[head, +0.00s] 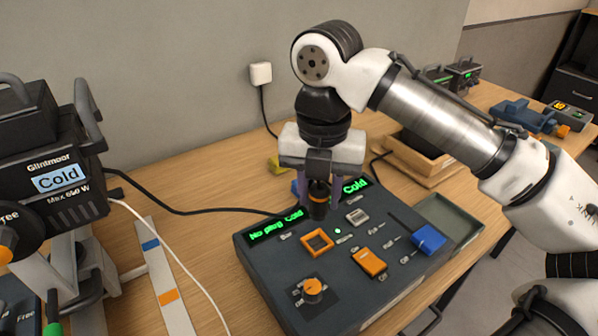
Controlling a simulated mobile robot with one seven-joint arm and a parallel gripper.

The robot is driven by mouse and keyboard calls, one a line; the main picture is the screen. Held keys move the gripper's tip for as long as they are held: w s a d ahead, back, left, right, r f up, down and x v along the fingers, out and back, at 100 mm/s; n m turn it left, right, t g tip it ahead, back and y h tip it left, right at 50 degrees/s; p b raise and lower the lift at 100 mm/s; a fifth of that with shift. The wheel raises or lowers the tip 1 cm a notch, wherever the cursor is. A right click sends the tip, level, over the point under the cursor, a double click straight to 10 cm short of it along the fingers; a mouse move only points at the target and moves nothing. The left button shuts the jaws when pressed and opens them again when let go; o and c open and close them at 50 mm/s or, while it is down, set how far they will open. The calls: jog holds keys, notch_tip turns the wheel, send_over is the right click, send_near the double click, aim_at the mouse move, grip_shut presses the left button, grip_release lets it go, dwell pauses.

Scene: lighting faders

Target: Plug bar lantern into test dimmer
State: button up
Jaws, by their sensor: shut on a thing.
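My gripper (319,176) is shut on a dark plug (318,205) with an orange band, held above the test dimmer (270,262). The dimmer is a dark grey sloping box on the table. Its green displays read "No plug Cold" and "Cold". An orange square socket frame (317,242) on its top lies below the plug in the picture; the plug appears apart from it. A black lantern (55,160) labelled "Glintmoor", "Cold" and "Max 650 W" stands at the left. I cannot tell whether its cable leads to the held plug. The fingertips are partly hidden.
The dimmer top also carries an orange knob (312,289), an orange block (369,262) and a blue block (428,240). A green-grey tray (449,215) and wooden box (402,163) stand right. Black and white cables and a marked strip (166,285) lie left.

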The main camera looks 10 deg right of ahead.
aim_at(318, 216)
jog(key=shift+f+b, duration=2.85)
jog(key=shift+b, duration=0.1)
jog(key=shift+r+p, duration=0.1)
jog(key=shift+p, duration=0.35)
jog(key=shift+s+f, duration=0.15)
jog(key=shift+f, duration=1.15)
dwell(0.5)
jog(key=o, duration=0.9)
jog(key=shift+o, duration=0.8)
jog(key=shift+r, duration=0.1)
